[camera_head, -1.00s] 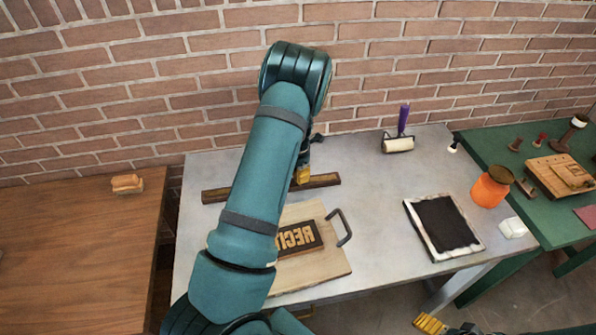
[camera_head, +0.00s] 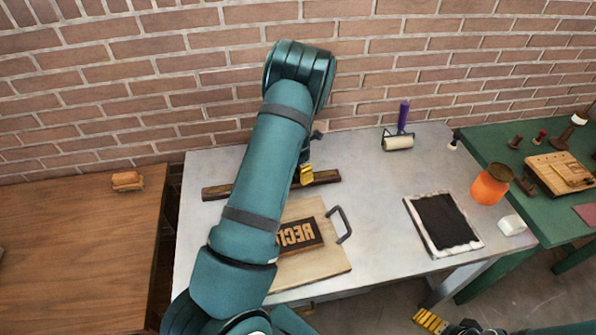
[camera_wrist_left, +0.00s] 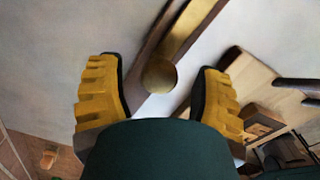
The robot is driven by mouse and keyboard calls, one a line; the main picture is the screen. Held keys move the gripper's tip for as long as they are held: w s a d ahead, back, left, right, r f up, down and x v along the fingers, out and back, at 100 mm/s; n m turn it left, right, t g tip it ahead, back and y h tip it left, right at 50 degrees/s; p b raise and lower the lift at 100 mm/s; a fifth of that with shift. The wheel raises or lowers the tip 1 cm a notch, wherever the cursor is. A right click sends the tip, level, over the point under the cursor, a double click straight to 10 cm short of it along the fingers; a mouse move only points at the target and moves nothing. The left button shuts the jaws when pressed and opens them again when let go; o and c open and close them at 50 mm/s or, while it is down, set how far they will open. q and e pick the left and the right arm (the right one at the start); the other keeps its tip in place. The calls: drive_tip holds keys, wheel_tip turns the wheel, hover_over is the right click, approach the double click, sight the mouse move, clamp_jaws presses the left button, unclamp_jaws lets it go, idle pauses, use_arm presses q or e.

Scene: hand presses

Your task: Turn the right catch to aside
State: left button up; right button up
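A dark wooden bar (camera_head: 325,178) lies across the grey table behind the printing board. In the left wrist view, a brass strip (camera_wrist_left: 187,27) runs along the bar and a round brass knob (camera_wrist_left: 159,76) shows near its end; I take this to be the catch. My left gripper (camera_head: 306,173) is over the right part of the bar. In the left wrist view its yellow fingers (camera_wrist_left: 158,98) are wide apart, with the knob between them and touching neither. My arm hides the bar's middle. My right gripper (camera_head: 430,321) shows only partly at the bottom edge.
The wooden board (camera_head: 318,268) with raised letters (camera_head: 300,236) and a dark handle (camera_head: 341,224) lies in front of the bar. To the right are a roller (camera_head: 398,142), a black inking slab (camera_head: 444,222) and an orange jar (camera_head: 490,185). Bare tabletop lies between.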

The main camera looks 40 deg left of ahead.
use_arm(q)
wheel_tip(320, 180, up, 12)
idle(0.6)
idle(0.5)
